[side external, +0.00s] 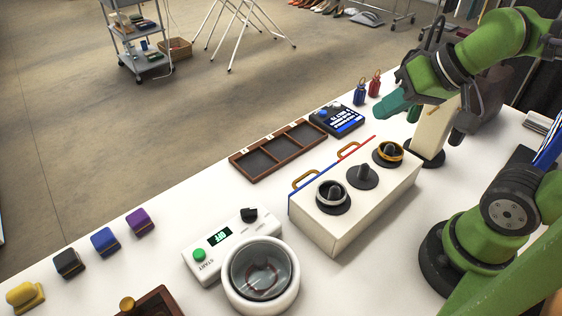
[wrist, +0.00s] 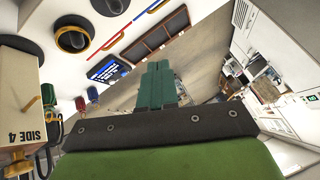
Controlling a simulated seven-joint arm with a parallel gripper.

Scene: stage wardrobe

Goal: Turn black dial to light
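A small black dial (side external: 249,215) sits on the top right of a white device (side external: 220,245). The device also has a green START button (side external: 199,254) and a lit display (side external: 219,236) that seems to read OFF. A clear glass bowl (side external: 263,268) in a white ring stands at its front. My gripper (side external: 390,104) is high at the right, well away from the dial, above the table's back part. In the wrist view, its teal fingers (wrist: 158,84) lie side by side, shut and empty. The black dial is not identifiable in the wrist view.
A white box (side external: 345,215) with several dark knobs stands between the device and my arm. A brown compartment tray (side external: 238,161) and a blue-screen unit (side external: 338,119) lie behind. Colored blocks (side external: 104,240) line the left. White table is clear around the device's left.

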